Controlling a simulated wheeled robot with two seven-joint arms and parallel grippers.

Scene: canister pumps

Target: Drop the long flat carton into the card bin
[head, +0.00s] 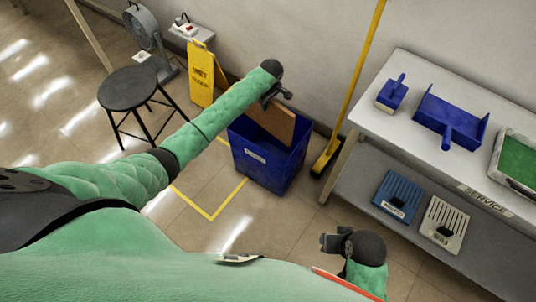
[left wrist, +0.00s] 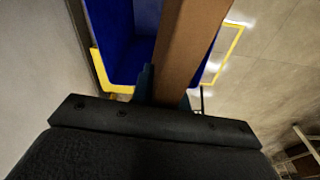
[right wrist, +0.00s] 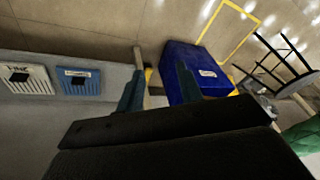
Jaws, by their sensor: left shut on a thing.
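The long flat carton (head: 271,122) is a brown board-like box. My left gripper (head: 275,97) is shut on it and holds it tilted over the blue card bin (head: 263,164), its lower part within the bin's opening in the head view. In the left wrist view the carton (left wrist: 188,45) runs away from the fingers, beside the bin's blue inside (left wrist: 125,40). I cannot tell if the carton touches the bin. My right gripper (head: 330,243) is empty, low at the right; its two fingers stand apart in the right wrist view (right wrist: 160,85), where the bin (right wrist: 188,62) shows beyond.
A yellow wet-floor sign (head: 202,75) stands behind the bin at left, and a black stool (head: 131,92) further left. A yellow-handled broom (head: 345,95) leans right of the bin. Yellow tape (head: 208,214) marks the floor.

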